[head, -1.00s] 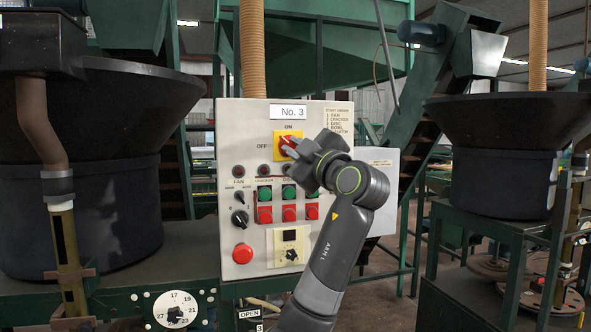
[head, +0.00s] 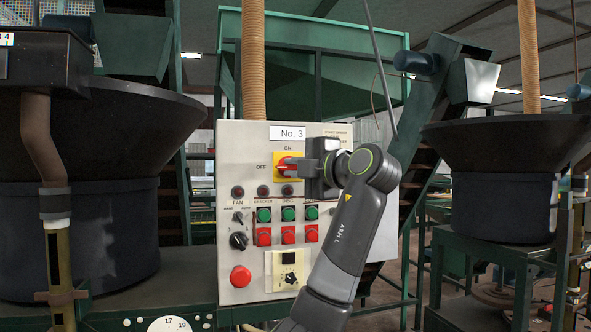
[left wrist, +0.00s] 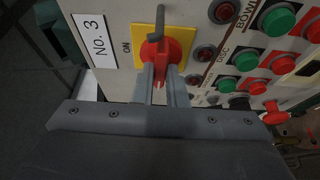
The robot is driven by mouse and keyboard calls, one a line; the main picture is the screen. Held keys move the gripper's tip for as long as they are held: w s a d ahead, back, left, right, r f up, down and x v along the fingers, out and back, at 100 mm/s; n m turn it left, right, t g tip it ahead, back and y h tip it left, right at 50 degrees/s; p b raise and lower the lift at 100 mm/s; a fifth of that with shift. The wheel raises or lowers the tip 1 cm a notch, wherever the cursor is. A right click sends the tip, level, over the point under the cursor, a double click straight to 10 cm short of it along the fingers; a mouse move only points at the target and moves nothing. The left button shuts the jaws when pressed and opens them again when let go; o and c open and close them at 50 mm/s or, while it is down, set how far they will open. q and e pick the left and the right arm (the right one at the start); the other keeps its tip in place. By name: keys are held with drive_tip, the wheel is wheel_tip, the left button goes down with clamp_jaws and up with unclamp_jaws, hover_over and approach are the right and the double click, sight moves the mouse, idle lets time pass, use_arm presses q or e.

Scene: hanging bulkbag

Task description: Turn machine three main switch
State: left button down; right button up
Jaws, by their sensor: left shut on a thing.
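The main switch of machine three is a red rotary handle (head: 286,168) on a yellow plate (head: 287,158), on the panel below the "No. 3" label. ON is marked above it and OFF to its left. The handle lies about level in the head view. My left gripper (head: 299,168) reaches it from the right. In the left wrist view, its two grey fingers (left wrist: 160,85) are shut on the red handle (left wrist: 155,52), one on each side. The fingers hide part of the handle. My right gripper is in neither view.
The grey panel (head: 228,200) also carries lamps, green and red buttons, a black selector knob (head: 239,241) and a red stop button (head: 241,276) below the switch. Dark hoppers (head: 95,135) stand at left and right (head: 490,150). A ribbed hose (head: 253,70) hangs behind the panel.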

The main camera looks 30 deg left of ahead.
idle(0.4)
use_arm(q)
drive_tip(key=c, duration=1.5)
unclamp_jaws()
drive_tip(key=shift+o, duration=0.2)
drive_tip(key=shift+s+d+f, duration=0.1)
drive_tip(key=shift+d, duration=0.4)
drive_tip(key=b+v, duration=0.4)
drive_tip(key=v, duration=1.2)
drive_tip(key=shift+d, duration=0.2)
